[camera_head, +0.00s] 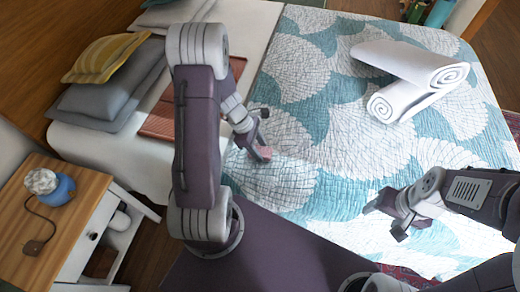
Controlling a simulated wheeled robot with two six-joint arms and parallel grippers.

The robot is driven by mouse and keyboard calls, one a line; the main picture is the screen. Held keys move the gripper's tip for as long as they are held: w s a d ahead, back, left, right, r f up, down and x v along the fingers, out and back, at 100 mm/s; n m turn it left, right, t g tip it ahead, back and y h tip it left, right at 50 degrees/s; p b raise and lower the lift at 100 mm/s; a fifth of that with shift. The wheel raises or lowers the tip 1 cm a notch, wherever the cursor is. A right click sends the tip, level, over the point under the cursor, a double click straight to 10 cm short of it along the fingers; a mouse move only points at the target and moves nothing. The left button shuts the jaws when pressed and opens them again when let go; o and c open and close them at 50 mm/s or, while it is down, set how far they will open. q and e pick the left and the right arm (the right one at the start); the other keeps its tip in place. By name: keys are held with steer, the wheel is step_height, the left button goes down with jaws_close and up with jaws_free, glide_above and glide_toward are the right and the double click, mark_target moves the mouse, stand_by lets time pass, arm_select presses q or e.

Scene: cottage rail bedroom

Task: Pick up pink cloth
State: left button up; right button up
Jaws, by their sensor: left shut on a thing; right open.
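A small patch of pink cloth (265,152) shows at the fingertips of my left gripper (262,138), over the teal and white patterned quilt near the bed's left part. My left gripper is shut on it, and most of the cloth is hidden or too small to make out. I cannot tell whether the cloth touches the quilt. My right gripper (385,221) is open and empty over the lower right of the bed.
Two rolled white towels (410,66) lie on the quilt (315,60) at the upper right. Grey and yellow pillows (105,57) rest at the bed's left end. A wooden nightstand (55,215) with a blue and white object stands at the lower left. The quilt's middle is clear.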

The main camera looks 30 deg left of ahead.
mark_target(265, 150)
arm_select(q)
step_height(265, 150, up, 4)
steer(key=shift+w+r+p, duration=0.1)
steer(key=shift+r+p, duration=0.1)
steer(key=shift+p, duration=0.85)
steer(key=d+r+p, duration=0.2)
steer(key=d+r, duration=0.4)
steer(key=d, duration=0.5)
steer(key=shift+s+d+r, duration=0.2)
steer(key=shift+d, duration=0.15)
